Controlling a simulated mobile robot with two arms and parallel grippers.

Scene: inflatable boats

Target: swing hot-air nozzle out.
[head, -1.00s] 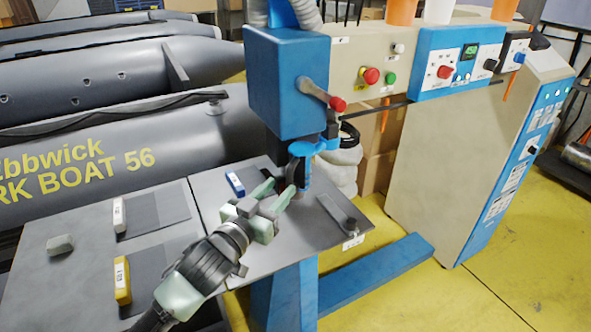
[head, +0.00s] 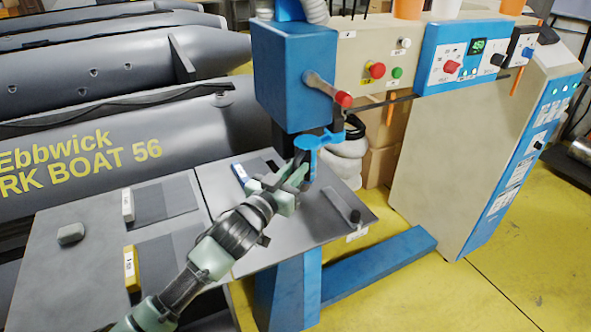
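The hot-air nozzle hangs below the blue machine head (head: 292,78), where a bright blue bracket (head: 318,140) with a dark part under it shows. I cannot make out the nozzle's full shape because my gripper covers part of it. My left gripper (head: 297,172) reaches in from the lower left, over the table plate. Its pale green fingertips are at the dark part just under the bracket. I cannot tell whether they touch it or close around it. A lever with a red knob (head: 343,99) sticks out of the head. My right gripper is not in view.
A control cabinet (head: 440,165) stands right. A grey inflatable boat (head: 190,120) lies behind.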

